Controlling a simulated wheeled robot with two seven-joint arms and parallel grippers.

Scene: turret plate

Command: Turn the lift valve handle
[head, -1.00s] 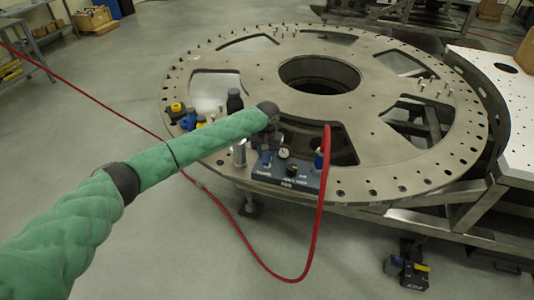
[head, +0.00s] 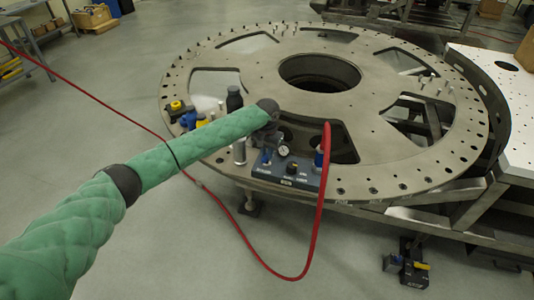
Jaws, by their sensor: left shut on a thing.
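The valve panel (head: 289,179) is a dark blue-grey box at the near edge of the round turret plate (head: 385,166). It carries a round gauge (head: 284,150), a dark knob and blue fittings. A small blue part (head: 266,157) shows at its left end, just under my left gripper (head: 266,148). My left arm, in a green quilted sleeve, reaches in from the left. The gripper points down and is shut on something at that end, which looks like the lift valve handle. The fingertips and most of the handle are hidden. My right gripper is out of view.
Dark and silver cylinders, blue and yellow parts stand on the plate left of the panel. A perforated table (head: 507,105) is at right.

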